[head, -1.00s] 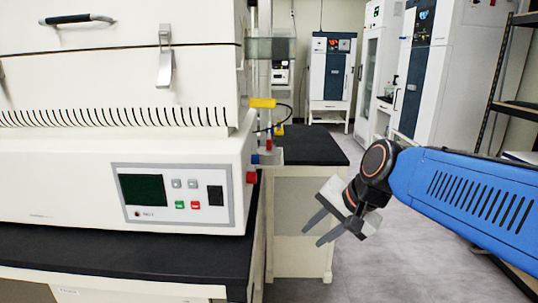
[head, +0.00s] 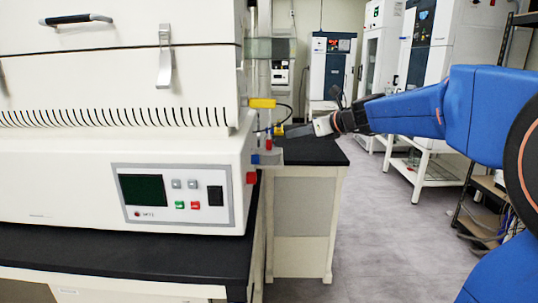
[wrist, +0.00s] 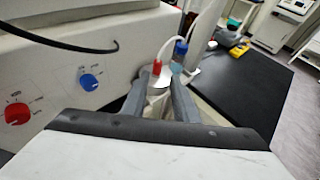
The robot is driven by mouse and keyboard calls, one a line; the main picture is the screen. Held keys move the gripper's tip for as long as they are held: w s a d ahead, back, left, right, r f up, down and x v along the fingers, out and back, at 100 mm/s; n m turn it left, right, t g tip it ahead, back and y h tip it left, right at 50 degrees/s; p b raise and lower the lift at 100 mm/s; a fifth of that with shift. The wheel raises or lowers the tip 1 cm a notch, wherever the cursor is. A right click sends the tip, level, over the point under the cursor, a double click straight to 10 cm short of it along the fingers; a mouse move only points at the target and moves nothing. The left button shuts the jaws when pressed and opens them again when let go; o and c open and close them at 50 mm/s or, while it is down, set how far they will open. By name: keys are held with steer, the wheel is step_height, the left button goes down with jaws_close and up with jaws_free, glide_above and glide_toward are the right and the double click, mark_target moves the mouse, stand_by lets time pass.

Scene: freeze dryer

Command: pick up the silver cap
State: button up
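A small silver, cylindrical piece (wrist: 158,88) that looks like the silver cap shows between my fingers in the wrist view, beside a red fitting (wrist: 157,68). My gripper (wrist: 161,76) is open, with a finger on each side of the silver piece; I cannot tell whether either finger touches it. In the head view my gripper (head: 288,129) reaches left, level with the coloured fittings on the freeze dryer's right side. The silver cap cannot be made out in the head view.
The white freeze dryer (head: 75,170) stands on a black bench on the left. Its side carries a red knob (wrist: 17,113) and a blue knob (wrist: 88,82), close to my gripper. A black hose (wrist: 62,44) hangs nearby. A dark counter (head: 310,152) lies beyond; its near part is clear.

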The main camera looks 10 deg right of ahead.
mark_target(270, 140)
steer(key=shift+x, duration=7.3)
steer(key=shift+s+a+f, duration=0.15)
jaws_close()
